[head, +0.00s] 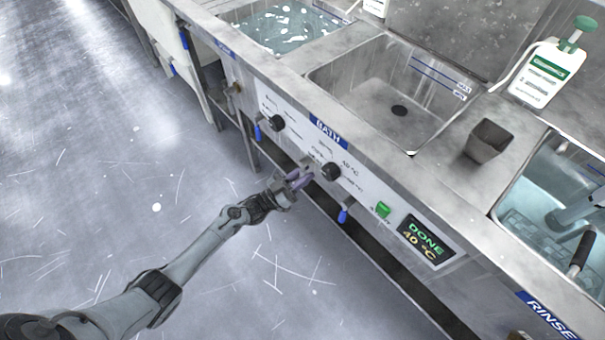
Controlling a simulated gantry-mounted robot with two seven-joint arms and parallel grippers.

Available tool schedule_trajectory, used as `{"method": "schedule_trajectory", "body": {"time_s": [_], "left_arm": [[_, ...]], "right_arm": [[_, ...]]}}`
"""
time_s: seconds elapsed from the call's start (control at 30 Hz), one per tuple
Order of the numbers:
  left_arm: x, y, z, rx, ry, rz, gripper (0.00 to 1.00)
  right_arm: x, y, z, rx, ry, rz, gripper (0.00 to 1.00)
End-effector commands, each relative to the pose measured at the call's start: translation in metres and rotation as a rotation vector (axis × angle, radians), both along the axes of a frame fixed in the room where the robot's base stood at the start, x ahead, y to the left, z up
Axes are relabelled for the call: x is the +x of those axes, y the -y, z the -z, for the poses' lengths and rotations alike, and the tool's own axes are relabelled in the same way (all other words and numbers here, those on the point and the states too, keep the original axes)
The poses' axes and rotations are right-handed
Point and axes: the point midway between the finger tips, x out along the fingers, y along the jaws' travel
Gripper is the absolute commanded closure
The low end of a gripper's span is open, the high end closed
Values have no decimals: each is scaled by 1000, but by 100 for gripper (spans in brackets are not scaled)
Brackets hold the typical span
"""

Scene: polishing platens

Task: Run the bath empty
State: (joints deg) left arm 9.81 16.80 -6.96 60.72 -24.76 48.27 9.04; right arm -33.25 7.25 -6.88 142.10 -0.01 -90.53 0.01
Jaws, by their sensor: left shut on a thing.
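The bath basin (372,92) is the middle steel basin, above the blue BATH label (328,131). Its bottom is bare with a dark drain hole (399,110), and I see no standing water in it. My left gripper (303,179) is at the front panel below this basin, just left of a black knob (331,171). It is shut on a small purplish valve handle (299,182), mostly hidden by the fingers. My right gripper is out of view.
A display (425,240) reads DONE, 40 °C, beside a green button (383,209). Blue-tipped levers (345,214) hang below the panel. A water-filled basin (284,27) is at left, the rinse basin (535,222) at right. A grey cup (487,141) and white bottle (541,73) stand on the counter.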

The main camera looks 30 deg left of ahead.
Motion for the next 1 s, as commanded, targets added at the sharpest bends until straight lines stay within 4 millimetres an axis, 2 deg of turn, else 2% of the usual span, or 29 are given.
{"method": "schedule_trajectory", "body": {"time_s": [0.1, 0.13, 0.23, 0.67, 1.0], "left_arm": [[-1, 0, 2, -2, -4, 2, 100], [-1, 0, 2, -2, -4, 2, 70], [-1, 0, 1, -2, -2, 1, 55], [-6, -3, 3, 0, -2, 0, 54], [-49, -28, 22, 1, -4, 0, 54]], "right_arm": [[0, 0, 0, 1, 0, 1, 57], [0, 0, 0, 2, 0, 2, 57], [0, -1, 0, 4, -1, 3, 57], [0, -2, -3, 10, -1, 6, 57], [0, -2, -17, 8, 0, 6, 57]]}}
